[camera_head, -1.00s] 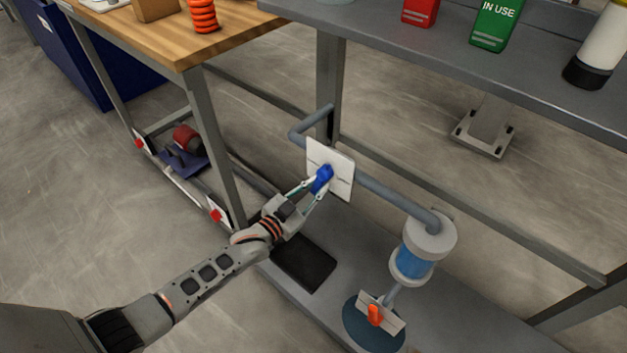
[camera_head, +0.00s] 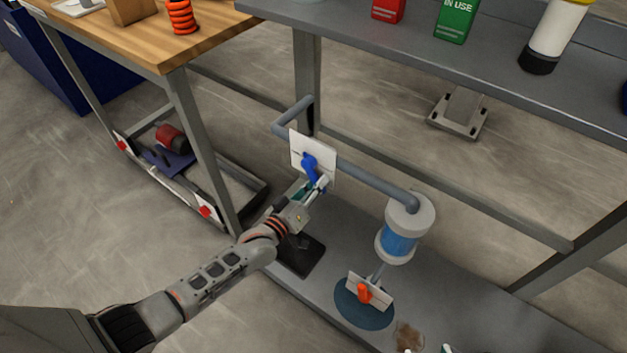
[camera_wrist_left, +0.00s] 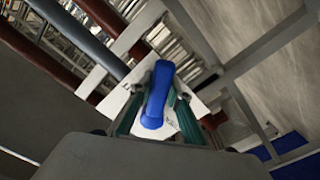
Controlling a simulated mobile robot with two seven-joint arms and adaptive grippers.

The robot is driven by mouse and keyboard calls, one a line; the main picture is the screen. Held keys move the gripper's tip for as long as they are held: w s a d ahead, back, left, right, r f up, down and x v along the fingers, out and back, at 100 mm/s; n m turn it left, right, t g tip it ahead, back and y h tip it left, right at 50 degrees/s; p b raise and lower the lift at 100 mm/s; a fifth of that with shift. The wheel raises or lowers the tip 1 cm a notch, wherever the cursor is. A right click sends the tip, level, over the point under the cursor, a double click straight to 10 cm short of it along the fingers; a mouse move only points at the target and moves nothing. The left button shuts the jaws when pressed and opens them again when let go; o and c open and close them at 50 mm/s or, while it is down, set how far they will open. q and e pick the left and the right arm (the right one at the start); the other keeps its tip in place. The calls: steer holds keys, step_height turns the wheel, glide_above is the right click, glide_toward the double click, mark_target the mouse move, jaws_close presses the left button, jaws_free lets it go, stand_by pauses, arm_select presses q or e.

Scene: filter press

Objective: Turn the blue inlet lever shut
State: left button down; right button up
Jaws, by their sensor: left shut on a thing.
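The blue inlet lever (camera_head: 309,165) sits on a white square plate (camera_head: 327,172) on the grey pipe. It slants down and a little right in the head view. My left gripper (camera_head: 318,186) is at the lever's lower end, shut on it. In the left wrist view the lever (camera_wrist_left: 158,92) lies between the two fingers (camera_wrist_left: 154,112), over the white plate (camera_wrist_left: 107,101). The fingers hide part of the lever's end in the head view.
Below right, a filter housing with a blue band (camera_head: 398,243) hangs from the pipe (camera_head: 375,181). An orange lever (camera_head: 364,293) on a white plate is under it, above a dark round mat (camera_head: 347,308). A table leg (camera_head: 306,75) stands behind the pipe.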

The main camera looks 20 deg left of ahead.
arm_select(q)
steer(key=shift+s+d+r+n, duration=0.15)
steer(key=shift+d+n, duration=0.1)
steer(key=shift+n, duration=0.35)
steer(key=shift+d+r+n, duration=0.1)
steer(key=shift+d+n, duration=0.1)
steer(key=shift+n, duration=0.3)
arm_select(e)
steer(key=shift+s+d+f, duration=0.3)
steer(key=shift+d+f, duration=0.1)
steer(key=shift+a+r, duration=0.1)
arm_select(q)
steer(key=c, duration=1.9)
jaws_free()
arm_select(e)
steer(key=shift+w+r, duration=0.2)
steer(key=shift+w, duration=0.1)
arm_select(q)
steer(key=shift+r, duration=0.1)
arm_select(e)
steer(key=shift+a, duration=0.1)
